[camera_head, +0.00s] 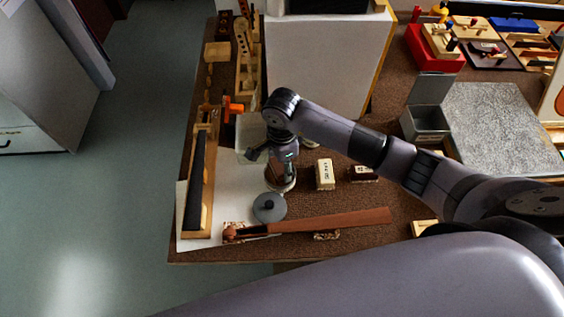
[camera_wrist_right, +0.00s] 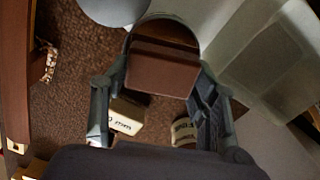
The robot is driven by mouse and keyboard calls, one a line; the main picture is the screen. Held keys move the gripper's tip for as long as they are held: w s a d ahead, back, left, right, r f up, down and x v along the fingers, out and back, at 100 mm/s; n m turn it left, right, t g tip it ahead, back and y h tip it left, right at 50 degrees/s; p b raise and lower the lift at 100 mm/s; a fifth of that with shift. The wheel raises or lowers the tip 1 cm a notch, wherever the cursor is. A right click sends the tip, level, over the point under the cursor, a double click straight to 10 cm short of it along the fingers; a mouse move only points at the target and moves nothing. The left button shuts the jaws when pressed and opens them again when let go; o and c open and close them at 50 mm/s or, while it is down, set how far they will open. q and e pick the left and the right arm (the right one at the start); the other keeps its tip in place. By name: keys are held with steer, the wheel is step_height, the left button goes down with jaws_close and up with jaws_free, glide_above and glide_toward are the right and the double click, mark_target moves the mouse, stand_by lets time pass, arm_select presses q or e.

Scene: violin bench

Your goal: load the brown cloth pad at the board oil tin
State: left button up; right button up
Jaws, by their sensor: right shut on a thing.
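My right gripper (camera_head: 283,168) points down over the board oil tin (camera_head: 281,186), a small round pot on the bench, mostly hidden by the gripper. In the right wrist view the gripper (camera_wrist_right: 160,82) is shut on the brown cloth pad (camera_wrist_right: 160,72), a brown block across its fingers. The pad sits at the tin's round mouth (camera_wrist_right: 165,29), over its dark inside; I cannot tell whether it touches the contents. A grey round lid (camera_head: 269,208) with a dark knob lies beside the tin. My left gripper is not in view.
A violin neck with a brown fingerboard (camera_head: 345,219) lies along the front. Two labelled blocks (camera_head: 324,174) (camera_head: 362,174) stand right of the tin. A dark fingerboard on a wooden stand (camera_head: 200,180) is at left. A grey open bin (camera_head: 427,123) stands behind my right arm.

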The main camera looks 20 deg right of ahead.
steer(key=shift+f+b, duration=0.35)
steer(key=shift+f, duration=0.05)
steer(key=shift+s+f, duration=0.1)
steer(key=shift+f, duration=0.05)
stand_by(1.6)
steer(key=shift+r+p, duration=0.4)
steer(key=shift+r, duration=0.55)
steer(key=shift+r+p, duration=1.55)
steer(key=shift+r, duration=1.05)
steer(key=shift+r, duration=0.1)
